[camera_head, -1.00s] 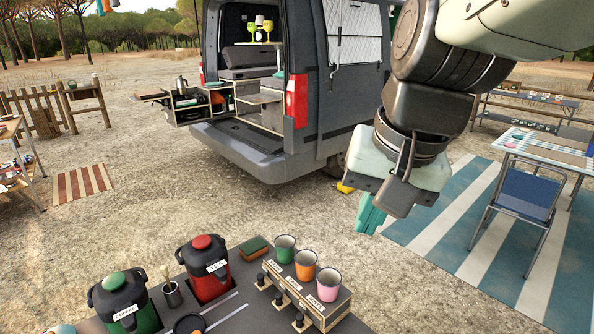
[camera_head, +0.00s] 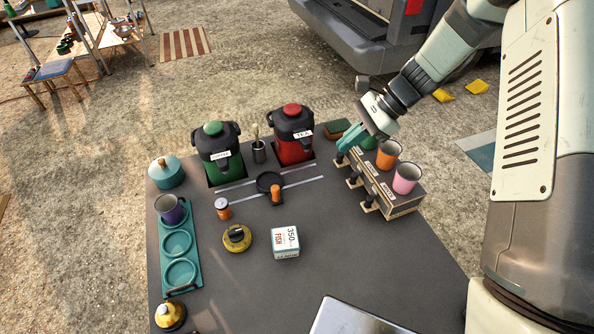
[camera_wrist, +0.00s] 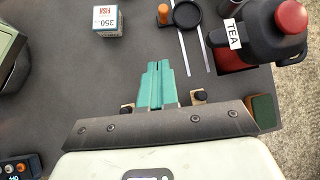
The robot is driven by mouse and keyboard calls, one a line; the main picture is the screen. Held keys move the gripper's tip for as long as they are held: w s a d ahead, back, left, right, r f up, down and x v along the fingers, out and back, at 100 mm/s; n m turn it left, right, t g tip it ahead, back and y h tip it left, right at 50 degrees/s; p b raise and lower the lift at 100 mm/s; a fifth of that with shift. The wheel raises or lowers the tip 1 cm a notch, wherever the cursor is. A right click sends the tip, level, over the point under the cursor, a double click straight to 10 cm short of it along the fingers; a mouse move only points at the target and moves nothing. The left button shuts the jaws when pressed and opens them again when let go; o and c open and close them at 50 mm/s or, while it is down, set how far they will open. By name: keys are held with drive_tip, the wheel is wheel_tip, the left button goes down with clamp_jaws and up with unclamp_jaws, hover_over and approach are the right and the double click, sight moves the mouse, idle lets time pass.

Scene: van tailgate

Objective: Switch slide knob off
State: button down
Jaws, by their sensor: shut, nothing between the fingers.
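My gripper (camera_head: 347,146) has teal fingers, pressed together and empty. It is low over the far end of the wooden box (camera_head: 402,208), close to the farthest black knob (camera_head: 341,158); I cannot tell whether they touch. The box has several black knobs along its front, including a middle one (camera_head: 353,178) and a near one (camera_head: 369,200). In the wrist view the shut fingers (camera_wrist: 160,75) lie between two black knobs (camera_wrist: 127,108) (camera_wrist: 200,96). An orange knob (camera_head: 275,194) with a black disc (camera_head: 268,182) sits on two metal rails. I cannot tell which knob the task names.
Orange (camera_head: 387,155) and pink (camera_head: 406,178) cups stand on the box; a green cup is partly hidden by my gripper. The red TEA jug (camera_head: 293,138) and green COFFEE jug (camera_head: 218,150) stand left of it. A white carton (camera_head: 285,242) stands on the grey counter.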

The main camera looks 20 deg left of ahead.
wheel_tip(320, 180, down, 6)
drive_tip(key=a+m+g, duration=0.1)
drive_tip(key=a, duration=0.1)
drive_tip(key=shift+a+y, duration=0.15)
drive_tip(key=shift+y, duration=0.25)
drive_tip(key=shift+r, duration=0.1)
drive_tip(key=x, duration=0.9)
drive_tip(key=shift+s+a, duration=0.15)
drive_tip(key=shift+s, duration=0.05)
drive_tip(key=s+a, duration=0.2)
drive_tip(key=shift+a+f, duration=0.4)
drive_tip(key=shift+s+a, duration=0.2)
drive_tip(key=shift+a, duration=0.2)
drive_tip(key=s+a, duration=0.8)
drive_tip(key=shift+s+a, duration=0.1)
drive_tip(key=shift+s, duration=0.1)
